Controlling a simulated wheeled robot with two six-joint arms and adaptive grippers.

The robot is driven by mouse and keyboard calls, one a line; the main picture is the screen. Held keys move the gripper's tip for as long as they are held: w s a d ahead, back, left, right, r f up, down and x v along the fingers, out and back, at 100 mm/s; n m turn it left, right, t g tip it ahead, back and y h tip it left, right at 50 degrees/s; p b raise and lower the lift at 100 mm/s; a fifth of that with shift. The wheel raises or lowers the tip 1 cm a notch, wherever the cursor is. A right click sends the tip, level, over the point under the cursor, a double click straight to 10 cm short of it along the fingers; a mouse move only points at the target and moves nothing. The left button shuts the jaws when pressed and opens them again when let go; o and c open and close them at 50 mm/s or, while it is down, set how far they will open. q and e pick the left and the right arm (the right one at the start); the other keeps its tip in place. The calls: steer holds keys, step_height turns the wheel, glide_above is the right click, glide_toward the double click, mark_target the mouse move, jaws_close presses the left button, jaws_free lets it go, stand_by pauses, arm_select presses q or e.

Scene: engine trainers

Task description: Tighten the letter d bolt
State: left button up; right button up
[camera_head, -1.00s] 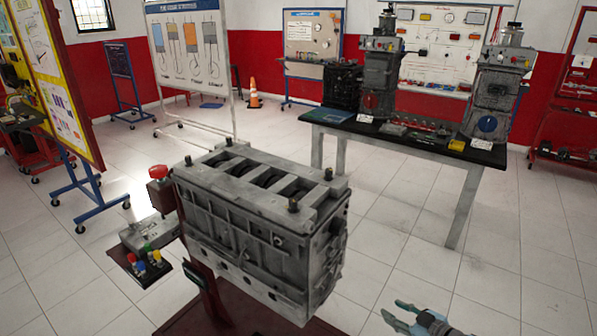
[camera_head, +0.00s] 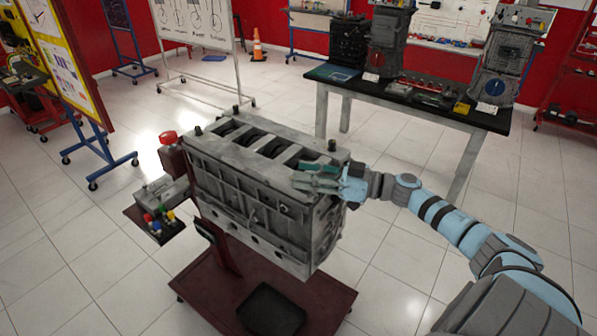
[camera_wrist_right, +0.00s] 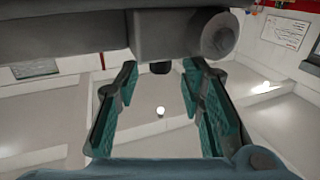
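The grey engine block (camera_head: 262,190) stands on a dark red stand. Dark bolts stand on its top: one at the left corner (camera_head: 198,131), one at the back (camera_head: 235,112) and one at the right (camera_head: 332,146). The near-right bolt is hidden behind my right gripper (camera_head: 312,178), which is at that corner. In the right wrist view the teal fingers (camera_wrist_right: 160,78) are apart with nothing clamped between them. A small dark round end (camera_wrist_right: 160,67), perhaps a bolt, shows between the fingertips. No letters are legible, so I cannot tell which bolt is d. My left gripper is out of view.
A red knob (camera_head: 168,137) and a small control box with coloured buttons (camera_head: 158,222) are at the block's left. A black tray (camera_head: 271,311) lies on the stand base (camera_head: 330,292). A black-topped table (camera_head: 420,105) with engine parts stands behind. Open tiled floor surrounds the stand.

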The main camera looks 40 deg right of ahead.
steer(key=x, duration=0.2)
steer(key=shift+w+a, duration=0.2)
steer(key=shift+d, duration=0.1)
steer(key=shift+c, duration=0.3)
jaws_close()
